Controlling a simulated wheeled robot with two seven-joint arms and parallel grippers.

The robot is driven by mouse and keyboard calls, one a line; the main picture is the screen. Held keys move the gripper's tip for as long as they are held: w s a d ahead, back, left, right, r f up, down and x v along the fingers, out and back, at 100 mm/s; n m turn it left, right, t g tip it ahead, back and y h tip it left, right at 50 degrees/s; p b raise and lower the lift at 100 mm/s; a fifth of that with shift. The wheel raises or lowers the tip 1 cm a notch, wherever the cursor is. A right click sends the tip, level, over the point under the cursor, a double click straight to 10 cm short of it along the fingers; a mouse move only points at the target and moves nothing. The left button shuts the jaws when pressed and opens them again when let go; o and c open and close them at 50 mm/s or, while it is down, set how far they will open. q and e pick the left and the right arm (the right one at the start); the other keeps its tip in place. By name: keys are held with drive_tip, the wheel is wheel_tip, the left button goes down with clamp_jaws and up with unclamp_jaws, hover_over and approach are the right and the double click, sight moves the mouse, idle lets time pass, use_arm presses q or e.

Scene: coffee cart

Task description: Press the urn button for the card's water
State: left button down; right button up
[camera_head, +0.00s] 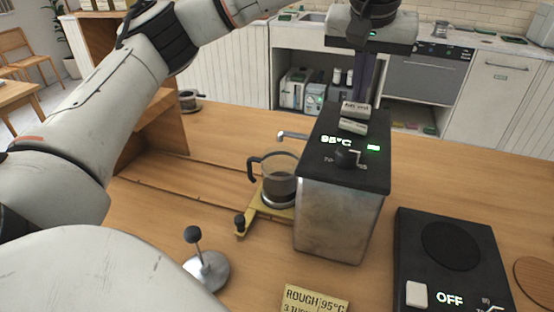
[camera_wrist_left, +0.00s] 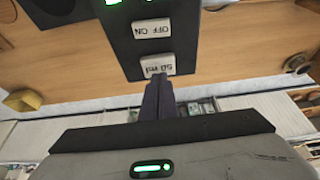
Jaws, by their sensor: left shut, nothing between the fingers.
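The urn (camera_head: 340,215) is a steel box with a black top showing 95°C in lit digits and a knob (camera_head: 346,158). Two pale buttons sit at the far end of its top: OFF/ON (camera_wrist_left: 153,29) and 50 ml (camera_wrist_left: 157,65). My left gripper (camera_head: 362,98) points down at that end, shut and empty. Its fingertips (camera_wrist_left: 157,84) are right beside the 50 ml button; I cannot tell whether they touch it. The card (camera_head: 315,299) reads ROUGH, 95°C; its lower part is cut off. My right gripper is not in view.
A black hot plate (camera_head: 452,282) reading OFF is at right. A metal tamper-like tool (camera_head: 207,271) stands in front.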

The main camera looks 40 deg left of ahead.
use_arm(q)
drive_tip(key=shift+f+b, duration=0.35)
drive_tip(key=shift+f, duration=0.4)
drive_tip(key=shift+r, duration=0.15)
drive_tip(key=shift+r+p, duration=0.6)
drive_tip(key=shift+p, duration=0.3)
idle(1.1)
wheel_tip(320, 180, up, 3)
drive_tip(key=p, duration=0.3)
drive_tip(key=shift+r+b, duration=0.15)
drive_tip(key=shift+b, duration=0.2)
drive_tip(key=shift+r, duration=0.85)
